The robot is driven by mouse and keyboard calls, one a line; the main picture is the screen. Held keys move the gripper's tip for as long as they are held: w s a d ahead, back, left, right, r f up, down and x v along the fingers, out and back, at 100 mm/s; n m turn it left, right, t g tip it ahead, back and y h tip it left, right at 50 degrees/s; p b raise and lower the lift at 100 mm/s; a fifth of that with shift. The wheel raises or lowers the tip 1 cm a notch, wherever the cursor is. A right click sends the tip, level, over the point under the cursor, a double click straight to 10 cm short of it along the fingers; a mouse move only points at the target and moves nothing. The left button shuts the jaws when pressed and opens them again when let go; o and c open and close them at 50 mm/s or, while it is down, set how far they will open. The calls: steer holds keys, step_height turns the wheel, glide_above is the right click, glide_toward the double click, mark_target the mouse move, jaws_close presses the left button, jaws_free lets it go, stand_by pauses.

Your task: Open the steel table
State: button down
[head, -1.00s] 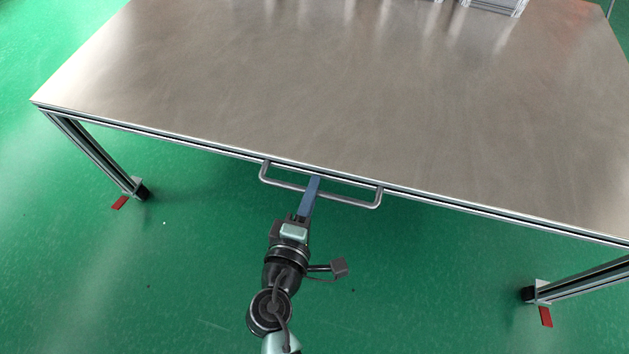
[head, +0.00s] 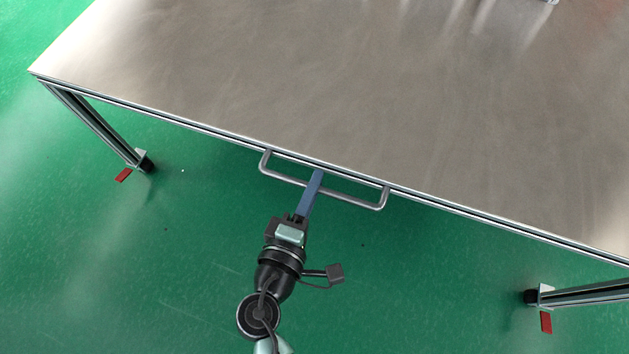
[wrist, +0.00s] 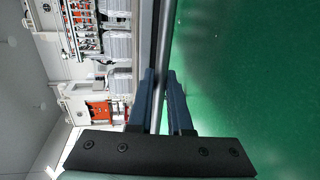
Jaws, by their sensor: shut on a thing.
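The steel table (head: 330,80) has a broad brushed metal top and fills the upper part of the head view. A grey U-shaped handle (head: 355,202) sticks out from its front edge. My gripper (head: 318,180) reaches the middle of this handle with its blue fingers and is shut on it. In the wrist view, the two blue fingers of my gripper (wrist: 160,78) stand on either side of the grey bar. No gap or opened drawer shows along the front edge.
Table legs (head: 105,130) stand at left and right, with red plates (head: 546,322) on the green floor beside their feet. The floor (head: 430,300) in front of the table is clear. In the wrist view, shelves with equipment (wrist: 95,35) show behind at the left.

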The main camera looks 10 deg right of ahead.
steer(key=shift+a+f, duration=0.1)
steer(key=shift+f, duration=0.05)
steer(key=c, duration=0.8)
jaws_free()
steer(key=shift+c, duration=0.2)
steer(key=p+v, duration=0.3)
steer(key=v, duration=1)
